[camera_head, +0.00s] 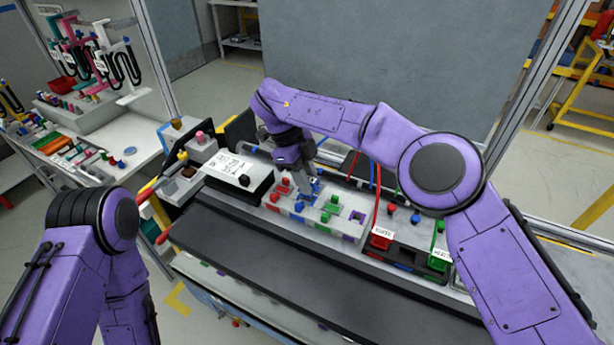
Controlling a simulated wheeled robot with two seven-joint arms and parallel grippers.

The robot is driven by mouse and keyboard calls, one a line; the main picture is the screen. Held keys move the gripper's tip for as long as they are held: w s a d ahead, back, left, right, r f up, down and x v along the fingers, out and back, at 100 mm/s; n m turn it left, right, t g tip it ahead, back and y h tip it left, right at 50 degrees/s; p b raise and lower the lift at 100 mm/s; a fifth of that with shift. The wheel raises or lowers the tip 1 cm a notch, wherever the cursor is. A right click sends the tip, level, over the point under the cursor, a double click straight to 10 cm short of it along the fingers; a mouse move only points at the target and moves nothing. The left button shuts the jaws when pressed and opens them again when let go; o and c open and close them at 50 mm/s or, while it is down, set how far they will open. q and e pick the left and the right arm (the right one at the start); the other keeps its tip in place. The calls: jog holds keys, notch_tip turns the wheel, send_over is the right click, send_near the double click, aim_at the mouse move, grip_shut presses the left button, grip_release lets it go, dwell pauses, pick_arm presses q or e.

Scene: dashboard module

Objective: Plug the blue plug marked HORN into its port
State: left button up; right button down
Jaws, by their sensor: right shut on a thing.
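My right arm reaches in from the right and bends down to the board. My right gripper (303,185) is low over the grey module board (275,208), among its colored ports and plugs. It is shut on a small blue piece (314,197), which looks like the blue plug; no HORN marking is readable, and the gripper hides much of it. I cannot tell whether the piece is inside a port or just above it. My left arm stands folded at the left, and its gripper is out of view.
A red connector (381,241) and a green connector (438,260), both tagged and on cables, sit right of the board. A black-and-white box (237,178) stands left of it. A dark padded ledge (270,246) runs along the front. A cluttered white table (140,165) is at the left.

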jog(key=shift+f+b, duration=0.3)
jog(key=shift+f, duration=0.95)
jog(key=shift+r+p, duration=0.85)
jog(key=shift+r, duration=0.15)
jog(key=shift+f+b, duration=0.5)
jog(key=shift+f, duration=0.5)
dwell(0.8)
jog(key=c, duration=0.8)
grip_release()
